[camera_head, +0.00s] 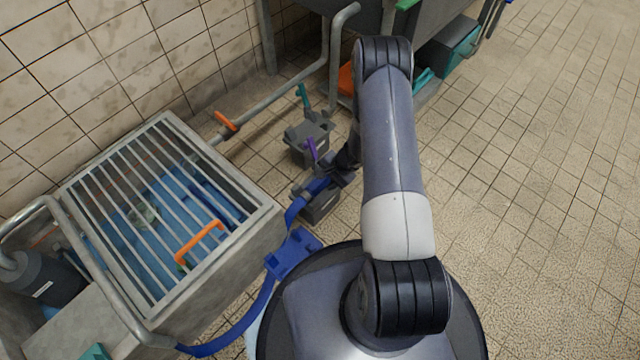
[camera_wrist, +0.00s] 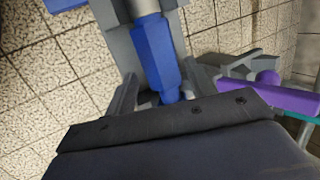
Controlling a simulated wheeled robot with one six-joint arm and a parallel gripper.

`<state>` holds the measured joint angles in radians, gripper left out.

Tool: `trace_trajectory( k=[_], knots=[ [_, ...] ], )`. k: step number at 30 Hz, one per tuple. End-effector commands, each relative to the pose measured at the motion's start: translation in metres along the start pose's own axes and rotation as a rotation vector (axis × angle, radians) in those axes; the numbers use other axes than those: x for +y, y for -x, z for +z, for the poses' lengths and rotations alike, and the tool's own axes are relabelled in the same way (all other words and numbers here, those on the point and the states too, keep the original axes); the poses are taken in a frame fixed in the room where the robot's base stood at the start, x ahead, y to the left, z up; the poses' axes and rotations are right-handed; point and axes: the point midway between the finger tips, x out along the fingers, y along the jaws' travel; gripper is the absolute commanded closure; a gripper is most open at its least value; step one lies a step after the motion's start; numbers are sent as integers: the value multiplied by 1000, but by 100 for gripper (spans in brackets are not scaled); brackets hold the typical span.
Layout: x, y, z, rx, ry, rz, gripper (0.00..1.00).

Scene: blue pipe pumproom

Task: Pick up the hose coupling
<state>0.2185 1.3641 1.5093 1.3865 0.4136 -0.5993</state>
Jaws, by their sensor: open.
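The hose coupling appears as a blue, faceted piece (camera_wrist: 156,55) with a pale metal collar at its far end. It lies in a grey holder (camera_wrist: 122,45) in the wrist view. In the head view the blue coupling (camera_head: 318,186) sits on the low grey holder (camera_head: 322,207), right of the grated basin. My gripper (camera_head: 343,168) is at the coupling's right end, partly hidden by my arm. In the wrist view its dark body fills the bottom and covers the coupling's near end. My gripper is open; I cannot tell whether it touches the coupling.
A second grey stand (camera_head: 308,140) with purple and teal handles is close behind; its purple handle (camera_wrist: 270,97) shows right in the wrist view. The grated basin (camera_head: 265,215) stands left. A blue hose (camera_head: 235,338) curves along its front. Open tiled floor (camera_head: 530,180) lies right.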

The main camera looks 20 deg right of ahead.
Motion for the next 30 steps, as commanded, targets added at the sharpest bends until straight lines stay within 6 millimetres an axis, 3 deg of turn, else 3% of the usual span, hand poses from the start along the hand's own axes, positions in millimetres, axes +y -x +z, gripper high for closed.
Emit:
trace_trajectory(
  k=[1, 4, 12, 27, 30],
  knots=[
    [1, -13, 1, -1, 2, 1, 48],
    [1, -25, 1, 0, 0, 1, 48],
    [0, -26, 1, 0, -1, 0, 48],
    [0, -26, 1, 0, -1, 0, 89],
    [0, -26, 1, 0, 0, 0, 89]
  ],
)
